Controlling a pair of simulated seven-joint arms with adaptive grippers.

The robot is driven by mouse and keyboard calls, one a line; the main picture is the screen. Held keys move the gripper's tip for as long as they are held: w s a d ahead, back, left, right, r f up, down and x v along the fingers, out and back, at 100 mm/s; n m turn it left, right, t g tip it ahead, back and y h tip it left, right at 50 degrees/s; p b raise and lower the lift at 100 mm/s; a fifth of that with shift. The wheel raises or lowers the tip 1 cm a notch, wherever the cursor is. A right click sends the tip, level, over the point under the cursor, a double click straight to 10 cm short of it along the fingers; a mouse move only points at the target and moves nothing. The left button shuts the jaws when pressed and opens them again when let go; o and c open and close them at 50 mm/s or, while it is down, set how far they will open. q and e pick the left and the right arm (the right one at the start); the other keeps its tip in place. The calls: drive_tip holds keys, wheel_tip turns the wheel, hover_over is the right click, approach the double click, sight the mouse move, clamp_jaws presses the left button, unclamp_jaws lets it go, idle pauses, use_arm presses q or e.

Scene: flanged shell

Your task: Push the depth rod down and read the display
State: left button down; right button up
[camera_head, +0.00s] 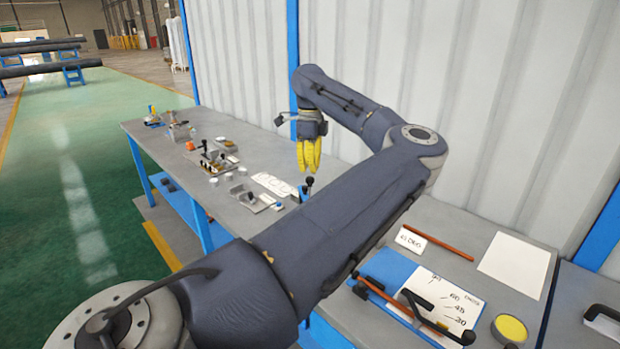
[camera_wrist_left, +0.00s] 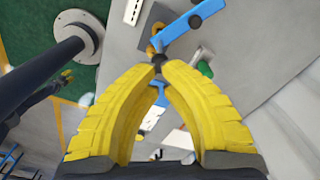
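The depth rod's black knob (camera_head: 309,181) stands upright on a small gauge with a blue part (camera_head: 302,193), near the front edge of the long grey table. My left gripper (camera_head: 309,168), with yellow ribbed fingers, hangs pointing down just above the knob. Its fingertips come together and look shut. In the left wrist view the black knob (camera_wrist_left: 158,61) shows at the fingertips (camera_wrist_left: 158,66); I cannot tell whether they touch it. Nothing is visibly gripped. My arm hides part of the table beside the gauge. I can make out no reading on a display. My right gripper is not in view.
Small fixtures (camera_head: 213,157), metal cylinders and white cards (camera_head: 272,184) lie left of the gauge. A nearer table at right holds a marked white sheet (camera_head: 450,301), a yellow round tin (camera_head: 510,328) and a blank sheet (camera_head: 514,263). A pale corrugated wall (camera_head: 480,110) stands behind.

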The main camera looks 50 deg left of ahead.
sight(310, 177)
use_arm(q)
drive_tip(key=shift+f, duration=3.8)
drive_tip(key=shift+r, duration=0.15)
idle(0.5)
drive_tip(key=shift+r, duration=0.85)
